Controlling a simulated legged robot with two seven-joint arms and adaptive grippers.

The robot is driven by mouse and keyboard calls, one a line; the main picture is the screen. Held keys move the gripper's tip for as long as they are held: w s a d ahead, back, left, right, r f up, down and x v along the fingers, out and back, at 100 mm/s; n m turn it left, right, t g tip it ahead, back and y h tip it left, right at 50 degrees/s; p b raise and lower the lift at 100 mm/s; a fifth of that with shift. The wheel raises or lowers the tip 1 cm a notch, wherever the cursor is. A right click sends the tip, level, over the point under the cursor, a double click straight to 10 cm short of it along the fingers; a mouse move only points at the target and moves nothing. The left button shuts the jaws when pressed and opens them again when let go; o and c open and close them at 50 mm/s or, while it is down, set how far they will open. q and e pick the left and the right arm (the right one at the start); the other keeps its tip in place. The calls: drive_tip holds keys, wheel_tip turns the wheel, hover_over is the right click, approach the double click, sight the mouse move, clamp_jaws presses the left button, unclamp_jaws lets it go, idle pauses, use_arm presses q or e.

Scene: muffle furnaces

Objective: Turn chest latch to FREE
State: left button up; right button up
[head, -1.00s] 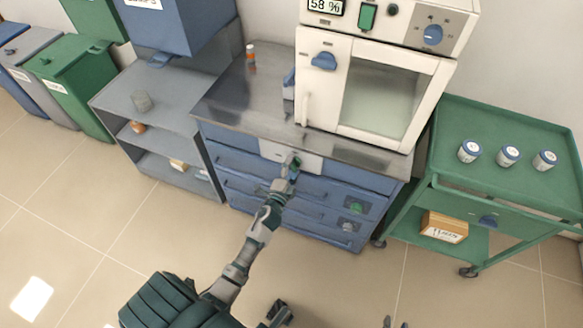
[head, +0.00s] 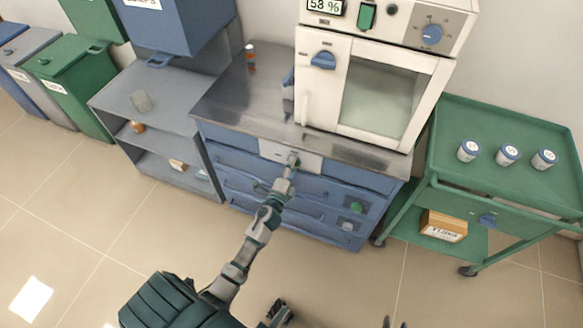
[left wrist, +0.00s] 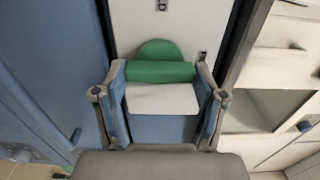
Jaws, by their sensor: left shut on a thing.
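The chest is the blue drawer unit (head: 235,155) with a metal top in the head view. A pale plate (head: 308,161) sits at the top middle of its front. The green latch (left wrist: 160,72) shows in the left wrist view, with a rounded part behind a thick bar. My left gripper (head: 292,165) is at the plate. In the left wrist view its fingers (left wrist: 160,95) stand on both sides of the bar, shut on it. Marks (left wrist: 162,6) on the plate are partly cut off. My right gripper (head: 395,323) barely shows at the bottom edge.
A white furnace (head: 372,95) stands on the chest's metal top. A green cart (head: 505,195) with several jars stands close on the right, and a grey shelf (head: 150,125) on the left. The floor in front is clear.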

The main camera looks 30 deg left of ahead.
use_arm(q)
drive_tip(key=o, duration=1.1)
drive_tip(key=shift+s+d+f, duration=0.1)
drive_tip(key=shift+d+f, duration=0.05)
drive_tip(key=shift+f, duration=0.35)
drive_tip(key=shift+o, duration=0.2)
drive_tip(key=shift+r, duration=0.15)
drive_tip(key=shift+r, duration=0.1)
drive_tip(key=v, duration=1.2)
